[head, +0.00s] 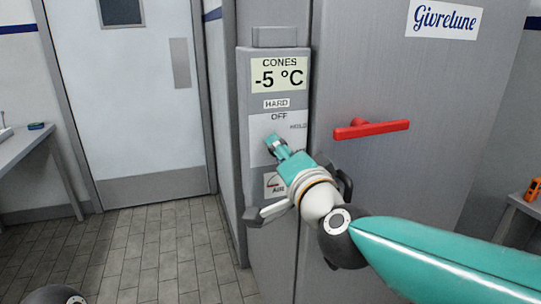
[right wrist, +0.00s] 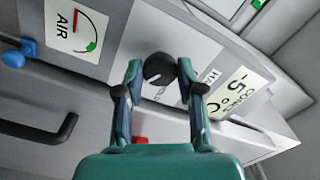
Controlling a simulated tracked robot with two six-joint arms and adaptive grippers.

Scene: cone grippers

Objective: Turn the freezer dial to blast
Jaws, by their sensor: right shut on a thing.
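The freezer dial (right wrist: 159,67) is a dark round knob in the right wrist view, between the two fingertips of my right gripper (right wrist: 160,76). A pale line shows on its face, but I cannot tell which label it points to. In the head view my right gripper (head: 277,147) reaches the grey control panel (head: 258,105) and hides the dial. It is shut on the dial. The labels OFF and HOLD show above the gripper; no blast label is readable. A display (head: 279,75) above reads CONES -5 °C, with a HARD tag (head: 277,103) under it. My left gripper is out of view.
An AIR gauge (head: 275,185) sits low on the panel, partly behind my wrist. A red door handle (head: 371,129) sticks out to the right of the panel. A blue knob (right wrist: 12,59) and a black handle (right wrist: 40,130) show in the right wrist view. The tiled floor (head: 150,250) at left is clear.

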